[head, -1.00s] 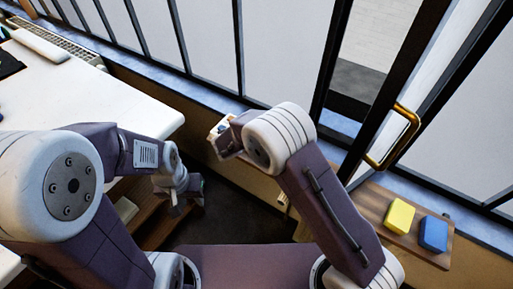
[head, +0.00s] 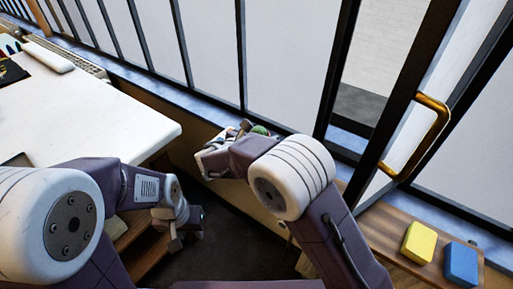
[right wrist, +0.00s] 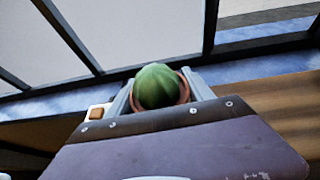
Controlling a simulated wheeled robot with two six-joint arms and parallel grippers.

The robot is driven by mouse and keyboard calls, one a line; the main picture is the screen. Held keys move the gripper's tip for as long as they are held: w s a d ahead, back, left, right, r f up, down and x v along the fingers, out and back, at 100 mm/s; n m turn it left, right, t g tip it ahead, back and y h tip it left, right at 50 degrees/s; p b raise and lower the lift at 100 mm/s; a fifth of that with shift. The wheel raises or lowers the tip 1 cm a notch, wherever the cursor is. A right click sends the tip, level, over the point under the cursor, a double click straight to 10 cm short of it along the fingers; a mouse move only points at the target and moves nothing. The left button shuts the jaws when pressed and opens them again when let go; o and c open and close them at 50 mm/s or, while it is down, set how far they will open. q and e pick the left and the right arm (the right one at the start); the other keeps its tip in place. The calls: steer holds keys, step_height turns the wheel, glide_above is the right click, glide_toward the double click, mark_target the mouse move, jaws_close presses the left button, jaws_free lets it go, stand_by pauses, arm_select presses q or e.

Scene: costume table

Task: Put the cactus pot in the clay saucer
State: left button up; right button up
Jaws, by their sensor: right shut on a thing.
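The cactus (right wrist: 158,86) is a round green plant in a terracotta pot (right wrist: 184,88), seen in the right wrist view. My right gripper (right wrist: 158,92) is shut on the pot, with one grey finger on each side of it. In the head view, the green top of the cactus (head: 260,130) shows just behind my right gripper (head: 248,127), in front of the window and off the table. My left gripper (head: 175,240) hangs low beside the table's right end; its fingers are too unclear to judge. I do not see the clay saucer in either view.
A white table (head: 90,115) is at the left, with dark items and a keyboard-like strip at its far end. A wooden shelf at the right bears a yellow block (head: 418,241) and a blue block (head: 461,264). A brass-handled (head: 420,137) window frame stands behind.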

steer(key=shift+w+a+f, duration=0.65)
steer(key=shift+a, duration=0.25)
steer(key=shift+f+b, duration=0.45)
steer(key=shift+f, duration=1.55)
steer(key=shift+f, duration=0.15)
steer(key=o, duration=1.5)
steer(key=shift+o, duration=0.2)
